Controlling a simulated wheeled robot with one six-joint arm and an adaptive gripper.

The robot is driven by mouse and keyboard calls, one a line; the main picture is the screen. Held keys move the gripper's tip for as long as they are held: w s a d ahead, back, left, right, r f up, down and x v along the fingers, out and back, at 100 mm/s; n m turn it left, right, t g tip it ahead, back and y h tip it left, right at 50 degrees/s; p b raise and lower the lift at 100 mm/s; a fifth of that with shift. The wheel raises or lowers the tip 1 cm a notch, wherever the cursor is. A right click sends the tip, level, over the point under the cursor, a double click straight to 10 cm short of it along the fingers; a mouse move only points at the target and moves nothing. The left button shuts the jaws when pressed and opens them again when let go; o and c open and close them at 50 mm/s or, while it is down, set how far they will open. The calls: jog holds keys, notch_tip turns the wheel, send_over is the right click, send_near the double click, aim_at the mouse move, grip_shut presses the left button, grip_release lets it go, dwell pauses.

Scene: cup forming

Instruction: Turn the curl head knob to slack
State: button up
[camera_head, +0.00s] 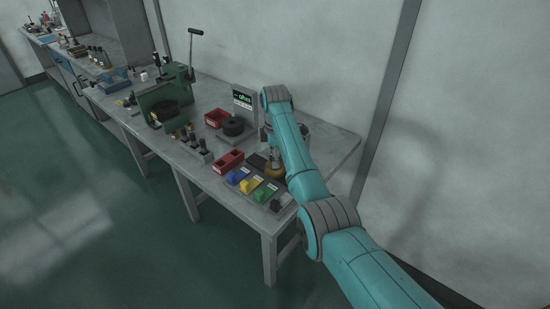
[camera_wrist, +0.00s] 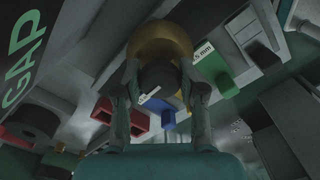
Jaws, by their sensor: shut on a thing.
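The knob is dark and round with a white mark (camera_wrist: 157,80), and it shows in the wrist view in front of a brass-coloured round body (camera_wrist: 160,45). My gripper (camera_wrist: 160,86) has a finger on either side of the knob and is shut on it. In the head view the brass body (camera_head: 274,170) shows low beside my arm, at the right part of the bench. My arm hides most of the head unit there, and the knob's setting cannot be read.
A GAP display (camera_head: 243,98) stands behind a black roll (camera_head: 233,127). Red bins (camera_head: 228,162) and blue (camera_head: 233,178), yellow (camera_head: 244,187) and green (camera_head: 259,195) blocks lie close by on the bench. A green press (camera_head: 160,97) with a lever stands further left.

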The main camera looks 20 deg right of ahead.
jog(key=n, duration=0.5)
jog(key=shift+n, duration=0.3)
jog(key=n, duration=0.5)
jog(key=shift+n, duration=0.4)
jog(key=o, duration=1.1)
jog(key=shift+o, duration=0.2)
notch_tip(320, 180, up, 6)
jog(key=shift+r, duration=0.75)
